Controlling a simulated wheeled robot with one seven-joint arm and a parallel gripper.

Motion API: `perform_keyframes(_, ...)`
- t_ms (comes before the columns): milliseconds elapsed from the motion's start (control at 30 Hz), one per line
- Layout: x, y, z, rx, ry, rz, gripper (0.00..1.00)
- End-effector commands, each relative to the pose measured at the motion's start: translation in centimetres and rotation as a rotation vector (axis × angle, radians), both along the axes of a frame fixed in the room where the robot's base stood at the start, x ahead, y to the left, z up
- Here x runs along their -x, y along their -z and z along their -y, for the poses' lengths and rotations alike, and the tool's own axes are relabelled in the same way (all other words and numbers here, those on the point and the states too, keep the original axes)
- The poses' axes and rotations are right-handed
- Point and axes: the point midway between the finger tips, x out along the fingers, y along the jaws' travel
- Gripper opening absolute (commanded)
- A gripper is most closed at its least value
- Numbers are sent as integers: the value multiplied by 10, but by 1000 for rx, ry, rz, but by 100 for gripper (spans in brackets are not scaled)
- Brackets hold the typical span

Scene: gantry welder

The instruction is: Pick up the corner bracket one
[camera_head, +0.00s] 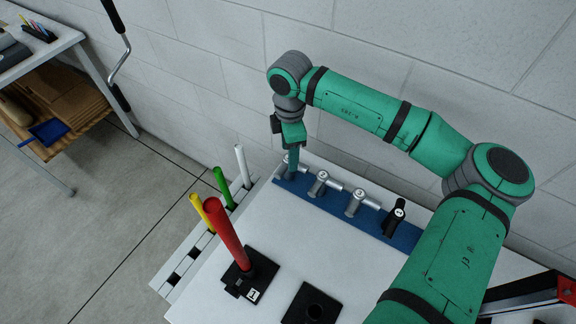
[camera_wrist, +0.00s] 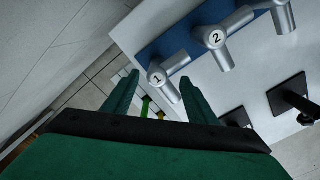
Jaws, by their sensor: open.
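Corner bracket one is a grey pipe-like metal piece with a "1" on its round end. It lies between my fingertips in the wrist view (camera_wrist: 157,75), at the edge of a blue strip (camera_head: 340,208). In the head view it is mostly hidden behind my gripper (camera_head: 291,172), at the strip's far left end. My gripper is open, its two green fingers apart on either side of the bracket in the wrist view (camera_wrist: 158,84). I cannot tell whether they touch it.
A grey bracket two (camera_head: 319,184) stands close beside it, then another grey bracket (camera_head: 356,201) and a black one (camera_head: 394,217). A red tube (camera_head: 226,233) stands in a black base on the white table (camera_head: 215,300). A wall (camera_head: 225,80) runs close behind.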

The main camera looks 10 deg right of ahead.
Motion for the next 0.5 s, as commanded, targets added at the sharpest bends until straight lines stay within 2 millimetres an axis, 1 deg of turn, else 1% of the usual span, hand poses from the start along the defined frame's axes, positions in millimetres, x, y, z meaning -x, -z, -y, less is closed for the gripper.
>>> perform_keyframes(100, -4, 18, -2, -3, 0, -2, 52)
perform_keyframes(233, -3, 34, -2, -2, -1, -1, 52)
perform_keyframes(300, -3, 37, -2, -1, -1, -1, 52)
perform_keyframes(467, -3, 38, -1, -1, -1, 0, 52)
perform_keyframes(500, -3, 37, -1, -1, -1, 0, 50)
